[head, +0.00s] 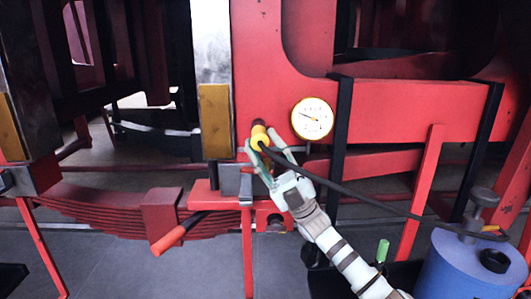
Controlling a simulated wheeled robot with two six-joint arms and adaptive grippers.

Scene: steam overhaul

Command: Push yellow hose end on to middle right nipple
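The yellow hose end (260,136) is at the red frame, just left of and below the gauge. A small dark red stub (258,122), which looks like a nipple, shows directly at its upper end; I cannot tell how far the hose end sits over it. My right gripper (260,141) reaches up from the lower right, with its pale fingers on both sides of the yellow hose end, seemingly closed on it. The black hose (345,188) runs from the hose end down to the right, passing over the gripper. My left gripper is not in view.
A white-faced gauge (312,118) is close to the right of the hose end. A brass-coloured block (215,121) is to its left. A red-gripped lever (169,239) sticks out below left. A blue canister (463,265) stands at the lower right.

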